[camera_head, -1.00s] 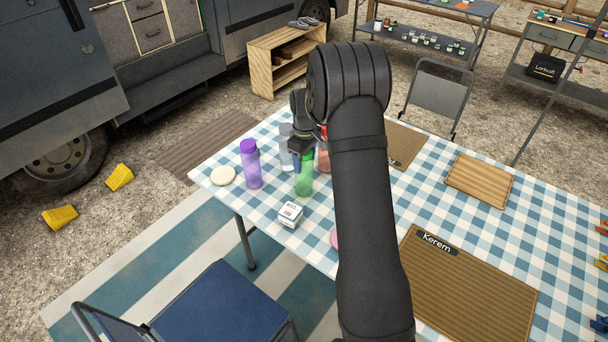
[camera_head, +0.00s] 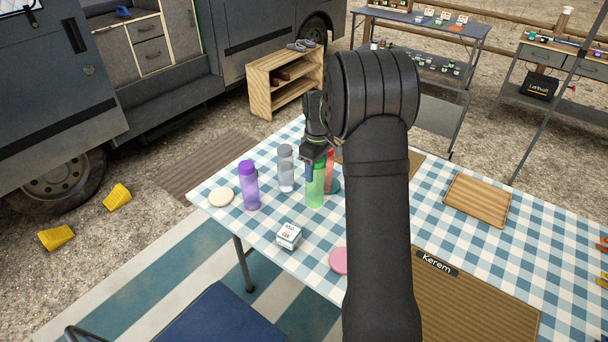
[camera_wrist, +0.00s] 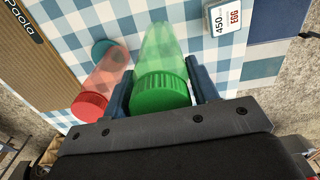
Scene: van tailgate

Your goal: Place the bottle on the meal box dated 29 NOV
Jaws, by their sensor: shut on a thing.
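My gripper (camera_head: 316,164) is shut on the green bottle (camera_head: 315,188), around its upper part. The green cap (camera_wrist: 160,94) sits between the fingers in the wrist view. Whether the bottle's base touches the table cannot be told. A small white box (camera_head: 288,236) stands in front and left of it; in the wrist view this box (camera_wrist: 226,18) reads "450" and "EGG". I cannot read a 29 NOV date on any box. A red bottle (camera_wrist: 104,78) stands beside the green one, partly hidden by my arm in the head view.
A purple bottle (camera_head: 249,186) and a clear grey bottle (camera_head: 286,170) stand to the left. A white disc (camera_head: 220,197), a pink disc (camera_head: 338,260) and a teal disc (camera_wrist: 104,47) lie on the checked table. The front-left table edge is near.

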